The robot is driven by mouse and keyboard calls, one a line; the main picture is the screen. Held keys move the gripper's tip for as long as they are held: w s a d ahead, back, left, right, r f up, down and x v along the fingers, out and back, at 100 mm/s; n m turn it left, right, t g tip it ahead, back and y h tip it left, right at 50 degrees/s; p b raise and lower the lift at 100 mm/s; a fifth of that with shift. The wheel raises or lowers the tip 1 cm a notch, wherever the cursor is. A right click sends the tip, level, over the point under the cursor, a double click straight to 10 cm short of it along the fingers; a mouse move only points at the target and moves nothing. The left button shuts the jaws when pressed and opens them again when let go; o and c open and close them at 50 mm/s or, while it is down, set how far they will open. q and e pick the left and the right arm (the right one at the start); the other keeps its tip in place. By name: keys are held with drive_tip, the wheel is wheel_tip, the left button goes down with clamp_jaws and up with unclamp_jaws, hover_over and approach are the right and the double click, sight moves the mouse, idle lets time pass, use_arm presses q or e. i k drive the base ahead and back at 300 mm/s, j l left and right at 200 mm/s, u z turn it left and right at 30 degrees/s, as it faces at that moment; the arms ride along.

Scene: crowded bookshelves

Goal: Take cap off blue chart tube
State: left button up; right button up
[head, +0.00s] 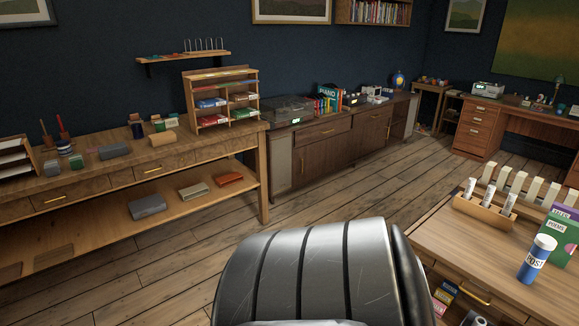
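A blue chart tube (533,267) with white lettering stands upright on the wooden desk (455,237) at the right. A white cap (545,242) sits on its top end. The cap looks closed on the tube. Neither of my grippers is in view.
Green and purple boxes (561,240) stand close behind the tube. A wooden rack (484,212) with several white tubes and a row of cream upright pieces (517,187) are at the desk's back. The desk top left of the tube is clear.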

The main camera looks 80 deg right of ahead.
sight(537, 256)
drive_tip(key=z, duration=3.5)
drive_tip(key=i+l+z, duration=0.4)
drive_tip(key=k+l, duration=0.05)
drive_tip(key=l, duration=0.05)
